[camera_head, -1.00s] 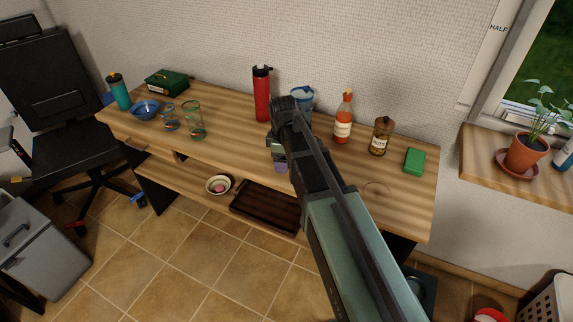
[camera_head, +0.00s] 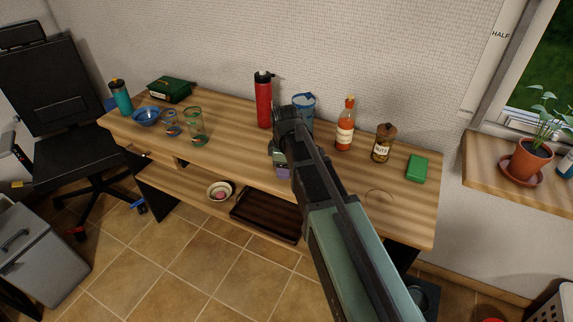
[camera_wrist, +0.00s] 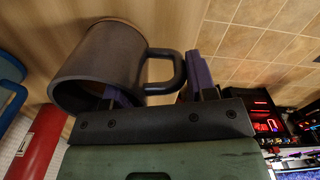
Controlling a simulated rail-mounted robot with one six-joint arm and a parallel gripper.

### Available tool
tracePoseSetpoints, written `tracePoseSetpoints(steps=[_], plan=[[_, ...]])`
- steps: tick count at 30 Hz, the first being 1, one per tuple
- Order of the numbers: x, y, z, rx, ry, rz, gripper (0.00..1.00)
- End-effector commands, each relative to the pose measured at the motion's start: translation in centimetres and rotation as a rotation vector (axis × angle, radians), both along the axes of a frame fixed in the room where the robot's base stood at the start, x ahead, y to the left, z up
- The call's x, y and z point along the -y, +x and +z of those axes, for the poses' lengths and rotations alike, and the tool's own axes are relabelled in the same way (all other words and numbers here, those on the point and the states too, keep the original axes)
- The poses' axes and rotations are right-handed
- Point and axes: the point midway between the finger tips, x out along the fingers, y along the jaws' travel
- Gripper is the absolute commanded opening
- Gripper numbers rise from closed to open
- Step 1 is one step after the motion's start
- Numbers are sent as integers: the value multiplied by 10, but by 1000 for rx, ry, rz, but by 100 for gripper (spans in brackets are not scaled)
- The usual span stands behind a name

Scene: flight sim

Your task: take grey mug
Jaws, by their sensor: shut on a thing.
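The grey mug (camera_wrist: 98,62) is dark and tilted in the wrist view, with its open rim toward the lower left and its handle to the right. My gripper (camera_wrist: 160,82) is shut on it. One purple finger is at the mug's body and the other is just right of the handle; the exact contact is partly hidden. In the head view my gripper (camera_head: 283,170) is over the front part of the wooden desk (camera_head: 235,158), and my arm hides most of the mug.
A red bottle (camera_head: 264,103) and a blue cup (camera_head: 304,102) stand behind my gripper. A sauce bottle (camera_head: 345,128), a nuts jar (camera_head: 382,146) and a green box (camera_head: 416,168) stand to the right. Glasses (camera_head: 194,127) stand left. A dark tray (camera_head: 266,215) lies on the lower shelf.

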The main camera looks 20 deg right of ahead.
Motion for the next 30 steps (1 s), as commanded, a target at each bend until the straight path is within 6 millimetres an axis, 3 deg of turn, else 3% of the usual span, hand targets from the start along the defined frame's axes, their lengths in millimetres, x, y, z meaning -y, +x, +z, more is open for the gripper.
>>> tracePoseSetpoints(steps=[8, 14, 30], plan=[[0, 0, 11, 0, 0, 0, 5], [0, 0, 29, 0, 0, 0, 5], [0, 0, 117, 0, 0, 0, 5]])
